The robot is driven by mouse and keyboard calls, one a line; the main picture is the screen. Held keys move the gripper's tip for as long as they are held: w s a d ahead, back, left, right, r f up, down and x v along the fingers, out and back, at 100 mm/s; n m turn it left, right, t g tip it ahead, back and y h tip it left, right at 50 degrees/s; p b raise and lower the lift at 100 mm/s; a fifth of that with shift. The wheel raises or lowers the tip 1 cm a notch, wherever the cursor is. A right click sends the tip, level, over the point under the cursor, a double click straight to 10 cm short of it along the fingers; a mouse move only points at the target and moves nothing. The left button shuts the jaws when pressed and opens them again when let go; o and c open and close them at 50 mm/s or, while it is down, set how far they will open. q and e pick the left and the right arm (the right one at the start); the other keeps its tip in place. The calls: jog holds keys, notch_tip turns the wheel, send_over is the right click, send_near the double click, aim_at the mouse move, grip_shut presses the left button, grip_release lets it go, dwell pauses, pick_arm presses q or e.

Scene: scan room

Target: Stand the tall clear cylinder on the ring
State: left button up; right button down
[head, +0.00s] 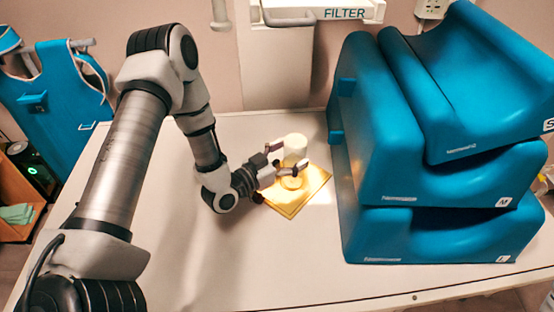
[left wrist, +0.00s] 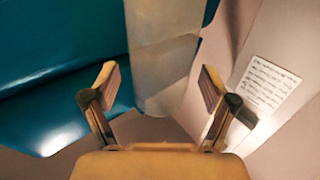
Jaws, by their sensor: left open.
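The tall clear cylinder (head: 295,143) looks pale and roughly upright in the head view, above a yellow lit square mat. A round yellow shape, seemingly the ring (head: 291,183), shows just below it; I cannot tell whether the cylinder rests on it. My left gripper (head: 292,158) is open, its fingers on either side of the cylinder and hiding part of it. In the left wrist view, the open fingers (left wrist: 157,85) show with a pale see-through shape, seemingly the cylinder (left wrist: 165,65), beyond and between them. My right gripper is out of view.
The square mat (head: 313,190) lies on the white table (head: 250,265). A tall stack of blue cushions (head: 380,150) stands close on the right. The table front is clear.

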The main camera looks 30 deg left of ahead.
pick_arm(q)
jog(key=v, duration=1.1)
jog(key=shift+s, duration=0.15)
